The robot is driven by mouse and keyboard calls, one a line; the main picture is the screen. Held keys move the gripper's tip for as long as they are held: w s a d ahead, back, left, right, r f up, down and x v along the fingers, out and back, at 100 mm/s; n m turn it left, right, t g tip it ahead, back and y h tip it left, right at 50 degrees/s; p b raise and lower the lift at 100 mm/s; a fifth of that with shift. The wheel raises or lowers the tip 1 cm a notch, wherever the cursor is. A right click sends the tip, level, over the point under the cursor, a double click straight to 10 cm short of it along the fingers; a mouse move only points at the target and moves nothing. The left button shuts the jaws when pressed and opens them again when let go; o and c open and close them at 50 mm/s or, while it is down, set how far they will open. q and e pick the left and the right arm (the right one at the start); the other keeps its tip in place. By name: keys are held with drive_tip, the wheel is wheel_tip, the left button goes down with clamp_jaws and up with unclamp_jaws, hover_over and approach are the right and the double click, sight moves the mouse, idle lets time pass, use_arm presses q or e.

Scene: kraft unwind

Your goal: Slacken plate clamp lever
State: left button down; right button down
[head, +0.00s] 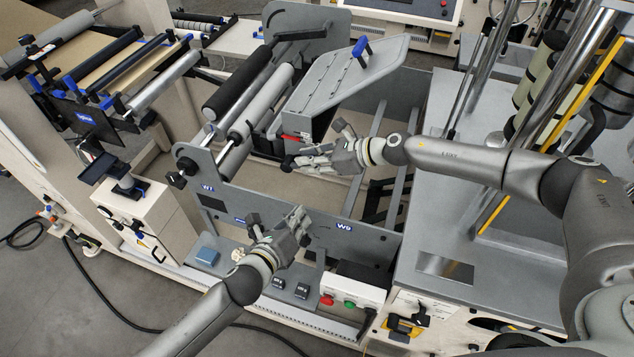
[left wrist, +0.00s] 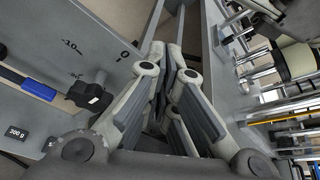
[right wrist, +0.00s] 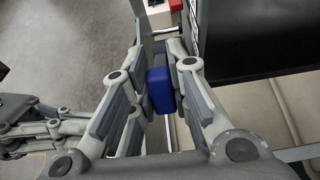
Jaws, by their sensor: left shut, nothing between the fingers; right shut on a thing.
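My right gripper (head: 300,159) is below the front end of the grey angled plate (head: 342,80). In the right wrist view its fingers are shut on a blue block-shaped grip (right wrist: 159,90), which seems to be the clamp lever's handle. The fingers hide that grip in the head view. Another blue handle (head: 361,48) stands on top of the plate, apart from both grippers. My left gripper (head: 297,216) is shut and empty above the front side panel. In the left wrist view its fingers (left wrist: 175,62) are together with nothing between them.
A black knob (left wrist: 88,95) and a printed scale are on the panel beside my left gripper. A black roller (head: 238,78) and a grey roller (head: 262,100) lie left of the plate. Red and green buttons (head: 349,304) sit on the front ledge.

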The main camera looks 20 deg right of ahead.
drive_tip(key=shift+r, duration=0.1)
use_arm(q)
drive_tip(key=w+d+r+m, duration=0.1)
drive_tip(key=w+d+r, duration=0.1)
drive_tip(key=w+d, duration=0.4)
drive_tip(key=shift+w+d+r+m+h, duration=0.15)
drive_tip(key=shift+w+r+m+h, duration=0.2)
drive_tip(key=shift+w, duration=0.35)
drive_tip(key=shift+r, duration=0.1)
idle(0.4)
